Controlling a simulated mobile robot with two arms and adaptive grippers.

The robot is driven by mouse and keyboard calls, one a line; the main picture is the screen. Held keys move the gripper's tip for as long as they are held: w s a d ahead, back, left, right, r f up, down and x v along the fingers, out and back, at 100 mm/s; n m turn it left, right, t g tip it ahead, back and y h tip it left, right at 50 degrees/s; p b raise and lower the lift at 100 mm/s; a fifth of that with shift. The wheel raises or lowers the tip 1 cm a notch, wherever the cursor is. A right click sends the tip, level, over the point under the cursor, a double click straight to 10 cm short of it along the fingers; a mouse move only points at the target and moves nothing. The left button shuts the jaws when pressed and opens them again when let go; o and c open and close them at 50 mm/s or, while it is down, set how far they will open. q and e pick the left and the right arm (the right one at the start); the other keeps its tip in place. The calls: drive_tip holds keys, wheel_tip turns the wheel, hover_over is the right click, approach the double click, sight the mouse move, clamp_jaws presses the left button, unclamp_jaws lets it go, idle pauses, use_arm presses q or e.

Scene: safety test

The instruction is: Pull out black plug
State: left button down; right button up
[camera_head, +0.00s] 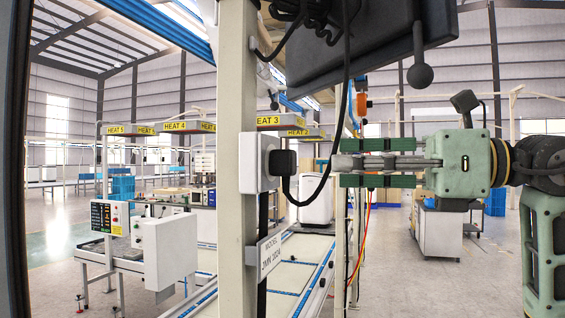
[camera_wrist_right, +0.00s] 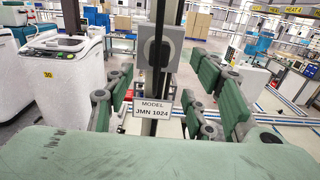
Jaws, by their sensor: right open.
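The black plug (camera_head: 283,164) sits in a white socket box (camera_head: 259,163) on a beige upright post. Its black cable loops down from it and back up past the gripper. My right gripper (camera_head: 345,165) comes in from the right at about plug height, its green-padded fingers pointing left. It is open and empty, with a gap between its tips and the plug. In the right wrist view the plug (camera_wrist_right: 158,52) shows on the grey-looking box (camera_wrist_right: 166,40), above and between the spread fingers (camera_wrist_right: 160,85). My left gripper is not in view.
The post (camera_head: 237,80) carries a "MODEL JMN 1024" label (camera_head: 271,250) below the box. A dark panel (camera_head: 350,50) with a hanging knob (camera_head: 420,75) is above my right gripper. Red and yellow wires (camera_head: 362,235) hang below it. A conveyor frame (camera_head: 300,270) stands behind.

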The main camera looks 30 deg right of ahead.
sight(295, 163)
drive_tip(key=p+x, duration=0.2)
drive_tip(key=x, duration=0.5)
drive_tip(key=shift+a, duration=0.15)
drive_tip(key=shift+p+x, duration=0.45)
drive_tip(key=shift+x, duration=0.5)
drive_tip(key=shift+c, duration=0.4)
clamp_jaws()
drive_tip(key=shift+s, duration=0.1)
idle(0.5)
